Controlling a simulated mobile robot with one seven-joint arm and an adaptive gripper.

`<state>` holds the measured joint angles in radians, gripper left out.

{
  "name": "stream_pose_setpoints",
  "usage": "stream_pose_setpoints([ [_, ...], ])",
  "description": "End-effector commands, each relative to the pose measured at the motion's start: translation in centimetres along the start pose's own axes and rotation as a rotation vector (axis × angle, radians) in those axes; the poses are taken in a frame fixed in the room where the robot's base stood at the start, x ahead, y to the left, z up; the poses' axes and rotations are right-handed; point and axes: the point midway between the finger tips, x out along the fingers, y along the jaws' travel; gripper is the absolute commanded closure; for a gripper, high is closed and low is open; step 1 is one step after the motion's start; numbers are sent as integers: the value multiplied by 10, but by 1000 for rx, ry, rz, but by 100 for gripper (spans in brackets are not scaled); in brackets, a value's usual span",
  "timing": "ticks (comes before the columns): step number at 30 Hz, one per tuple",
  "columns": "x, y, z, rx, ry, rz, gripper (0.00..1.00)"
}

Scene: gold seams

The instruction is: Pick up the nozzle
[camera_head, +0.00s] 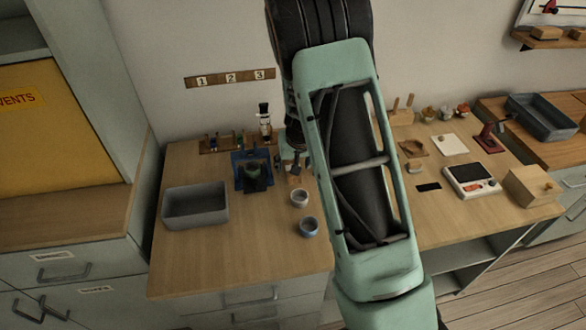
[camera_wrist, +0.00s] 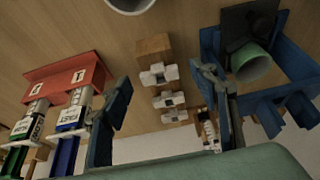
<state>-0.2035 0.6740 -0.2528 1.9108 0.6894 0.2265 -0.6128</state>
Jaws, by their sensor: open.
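My gripper (camera_wrist: 163,98) is open in the wrist view, its two dark blue fingers set wide apart with nothing held. Between them, farther off, several small white fittings (camera_wrist: 159,75) sit in a row at a wooden block (camera_wrist: 153,46). The nozzle may be one of these, but I cannot tell which. I see no clear contact between the fingers and the fittings. In the head view my gripper (camera_head: 294,163) is low over the back of the table, partly hidden by my arm, and the fittings cannot be made out.
A blue stand (camera_wrist: 287,62) with a green cup (camera_wrist: 250,64) is close beside the right finger. A red holder (camera_wrist: 65,76) with labelled syringe-like parts is on the left. A grey bin (camera_head: 195,206) and two small cups (camera_head: 299,198) (camera_head: 309,227) stand on the table (camera_head: 250,258). The front left is clear.

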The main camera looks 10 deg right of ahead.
Motion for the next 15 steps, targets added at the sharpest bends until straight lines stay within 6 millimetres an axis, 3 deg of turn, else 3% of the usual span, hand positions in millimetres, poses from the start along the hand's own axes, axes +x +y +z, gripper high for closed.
stream_pose_setpoints([
  [6, 22, 0, 0, 1, -1, 0, 45],
  [15, 24, 0, 0, 1, 1, 0, 47],
])
